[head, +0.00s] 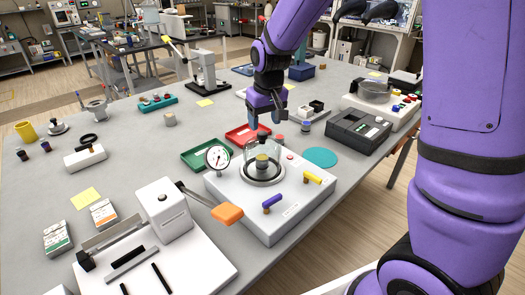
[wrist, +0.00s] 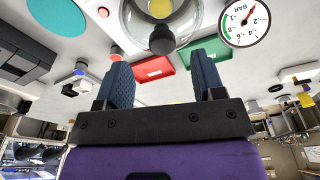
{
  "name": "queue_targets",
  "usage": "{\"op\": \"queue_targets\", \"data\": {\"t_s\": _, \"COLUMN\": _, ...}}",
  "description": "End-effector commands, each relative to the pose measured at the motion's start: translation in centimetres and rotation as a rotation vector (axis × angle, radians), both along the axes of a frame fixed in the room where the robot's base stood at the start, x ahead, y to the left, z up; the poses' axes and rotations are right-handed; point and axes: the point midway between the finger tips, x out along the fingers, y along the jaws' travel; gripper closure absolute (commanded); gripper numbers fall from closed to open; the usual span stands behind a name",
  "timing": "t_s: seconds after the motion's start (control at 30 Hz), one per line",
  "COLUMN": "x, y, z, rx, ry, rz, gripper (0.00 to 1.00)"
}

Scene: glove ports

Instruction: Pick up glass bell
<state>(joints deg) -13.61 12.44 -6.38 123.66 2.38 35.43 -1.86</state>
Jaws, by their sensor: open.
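The glass bell (head: 249,152) is a clear dome standing upright on a white box-shaped base (head: 225,192). A small dark and yellow-topped object (head: 262,162) shows through the glass. In the wrist view the bell (wrist: 190,18) is at the top middle, with its dark round knob (wrist: 162,40) toward me. My gripper (head: 265,120) is above the bell, pointing down, open and empty. In the wrist view its two blue pads (wrist: 164,62) are apart, and the knob appears beyond their tips, roughly centred between them. I see no contact with the glass.
A round pressure gauge (head: 218,158) stands on the base close left of the bell. Blue (head: 272,201) and yellow (head: 312,178) valve handles are at its front. Green (head: 207,158) and red (head: 246,135) trays lie behind. A lever device (head: 165,205) stands front left.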

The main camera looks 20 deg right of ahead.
Motion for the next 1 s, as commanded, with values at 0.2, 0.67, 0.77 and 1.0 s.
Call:
{"op": "queue_targets", "data": {"t_s": 0.2, "x": 0.2, "y": 0.1, "z": -1.4, "rx": 0.000, "ry": 0.001, "rz": 0.000, "gripper": 0.38}}
{"op": "queue_targets", "data": {"t_s": 0.67, "x": 1.0, "y": 0.4, "z": -5.7, "rx": 0.000, "ry": -0.001, "rz": 0.000, "gripper": 0.38}}
{"op": "queue_targets", "data": {"t_s": 0.77, "x": 1.0, "y": 0.4, "z": -5.6, "rx": 0.000, "ry": -0.001, "rz": 0.000, "gripper": 0.38}}
{"op": "queue_targets", "data": {"t_s": 1.0, "x": 1.0, "y": 0.4, "z": -5.6, "rx": 0.000, "ry": -0.001, "rz": 0.000, "gripper": 0.79}}
